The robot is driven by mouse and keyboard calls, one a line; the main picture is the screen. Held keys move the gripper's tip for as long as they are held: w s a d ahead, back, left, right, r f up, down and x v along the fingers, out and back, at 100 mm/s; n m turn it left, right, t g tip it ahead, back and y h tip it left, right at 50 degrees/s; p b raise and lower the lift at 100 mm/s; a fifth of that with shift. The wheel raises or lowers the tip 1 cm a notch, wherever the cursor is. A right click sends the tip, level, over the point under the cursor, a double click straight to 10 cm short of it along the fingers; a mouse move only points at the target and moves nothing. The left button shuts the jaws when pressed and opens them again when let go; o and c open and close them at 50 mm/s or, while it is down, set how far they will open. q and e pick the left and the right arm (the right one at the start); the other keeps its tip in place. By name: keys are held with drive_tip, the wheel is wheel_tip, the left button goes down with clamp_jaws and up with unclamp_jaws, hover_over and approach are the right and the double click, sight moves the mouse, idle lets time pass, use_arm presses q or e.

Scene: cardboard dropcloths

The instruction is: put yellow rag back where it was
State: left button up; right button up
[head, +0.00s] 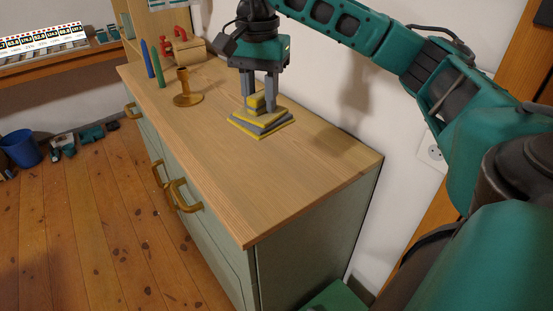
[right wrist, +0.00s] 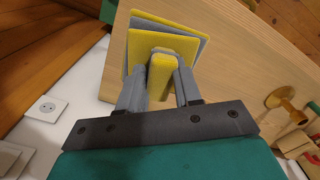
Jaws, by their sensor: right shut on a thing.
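The yellow rag (head: 257,101) is a small folded yellow piece, held upright between the fingers of my right gripper (head: 259,102). My right gripper is shut on it and points down, just over a stack of flat yellow and grey cloths (head: 262,127) on the wooden sideboard. In the right wrist view the rag (right wrist: 161,76) sits between the two grey fingers, with the stack (right wrist: 146,46) behind it. I cannot tell whether the rag's lower end touches the stack. My left gripper is not in view.
The sideboard top (head: 320,158) is clear in front of the stack. A brass candle holder (head: 186,97), a green candle (head: 158,69) and a blue candle (head: 146,58) stand left of it. A wooden box (head: 187,51) is farther back. The wall is close behind.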

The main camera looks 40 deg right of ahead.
drive_tip(key=shift+s+d+r+m, duration=0.15)
drive_tip(key=shift+d+r+m, duration=0.65)
drive_tip(key=shift+d, duration=0.2)
drive_tip(key=shift+s+d+r+m, duration=0.1)
drive_tip(key=shift+d+r+m, duration=0.1)
drive_tip(key=shift+d+m, duration=0.15)
wheel_tip(320, 180, down, 5)
drive_tip(key=b, duration=0.3)
drive_tip(key=shift+d+f, duration=0.1)
drive_tip(key=shift+f, duration=0.1)
wheel_tip(320, 180, down, 14)
drive_tip(key=shift+r+b, duration=0.2)
drive_tip(key=shift+b, duration=0.4)
drive_tip(key=shift+f, duration=0.3)
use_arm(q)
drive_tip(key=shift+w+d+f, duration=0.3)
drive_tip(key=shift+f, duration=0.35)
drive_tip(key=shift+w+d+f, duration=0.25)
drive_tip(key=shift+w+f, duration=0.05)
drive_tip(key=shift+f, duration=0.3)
